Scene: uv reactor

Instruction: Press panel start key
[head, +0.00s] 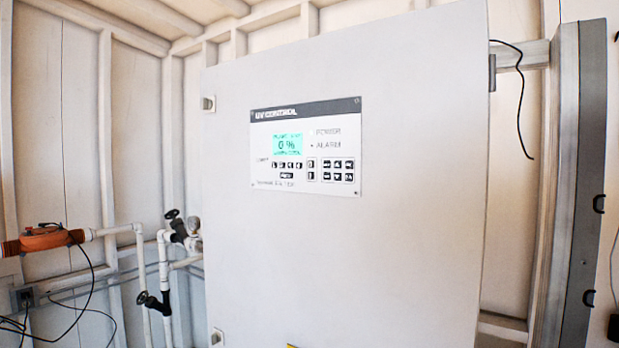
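The UV control panel (306,147) is a light plate with a dark header strip, set on the front of a large pale grey cabinet (400,250). Its lit display (288,145) is cyan and reads 0 %. Small dark-marked keys (338,171) sit in a block at the panel's lower right, with more keys (286,165) under the display. The key labels are too small to read, so I cannot tell which one is the start key. POWER and ALARM labels stand right of the display. My gripper is not in view.
White pipes with dark valves (153,300) and an orange fitting (42,239) are at the left. A grey metal post (570,200) stands at the right, with a loose black cable (522,90) beside the cabinet. The space before the panel looks clear.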

